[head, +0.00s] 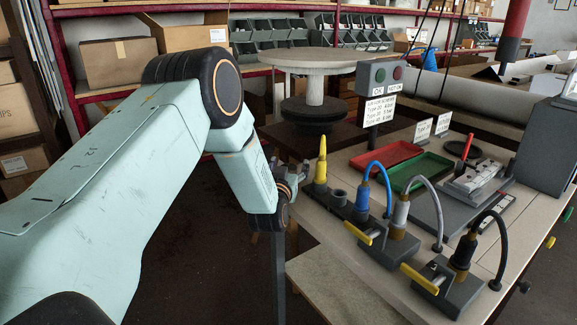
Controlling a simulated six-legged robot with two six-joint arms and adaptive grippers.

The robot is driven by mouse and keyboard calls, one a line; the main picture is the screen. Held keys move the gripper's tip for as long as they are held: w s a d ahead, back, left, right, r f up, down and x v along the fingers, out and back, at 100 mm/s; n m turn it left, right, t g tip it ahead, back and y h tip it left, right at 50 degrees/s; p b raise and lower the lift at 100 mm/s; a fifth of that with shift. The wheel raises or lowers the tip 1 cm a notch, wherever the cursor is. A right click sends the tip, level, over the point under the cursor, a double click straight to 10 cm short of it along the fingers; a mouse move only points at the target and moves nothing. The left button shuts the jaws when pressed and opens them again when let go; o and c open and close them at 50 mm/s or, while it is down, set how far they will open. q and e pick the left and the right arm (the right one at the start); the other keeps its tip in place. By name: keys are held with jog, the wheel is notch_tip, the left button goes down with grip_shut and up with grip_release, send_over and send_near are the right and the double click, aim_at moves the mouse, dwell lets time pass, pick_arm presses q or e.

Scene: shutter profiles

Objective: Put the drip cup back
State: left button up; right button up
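My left gripper (293,180) is at the near left edge of the bench, left of the yellow-topped nozzle (320,172). It is small and partly hidden behind my own wrist, so I cannot tell whether it is open or holds anything. A short dark grey cup-like cylinder (339,195) stands upright on the dark block between the yellow nozzle and the blue nozzle (362,196). I cannot tell whether it is the drip cup or a fixed socket. No other cup is clearly visible. My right gripper is not in view.
A grey nozzle (400,212) and a black one (465,250) with hoses and yellow-handled clamps stand farther right. Red (386,154) and green (420,171) trays lie behind. A sign post (378,110) rises at the back. A round table (312,60) stands beyond.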

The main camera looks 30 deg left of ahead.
pick_arm(q)
jog(key=shift+s+r, duration=0.1)
jog(key=shift+r, duration=0.1)
jog(key=p+v, duration=0.2)
jog(key=v, duration=1)
jog(key=shift+f, duration=0.1)
dwell(0.3)
jog(key=b+x, duration=0.2)
jog(key=x, duration=1)
jog(key=shift+w+f, duration=0.15)
jog(key=shift+w, duration=0.05)
jog(key=shift+r, duration=0.7)
jog(key=shift+r+p, duration=0.35)
jog(key=shift+p, duration=0.05)
jog(key=shift+s+r, duration=0.15)
jog(key=shift+r, duration=0.35)
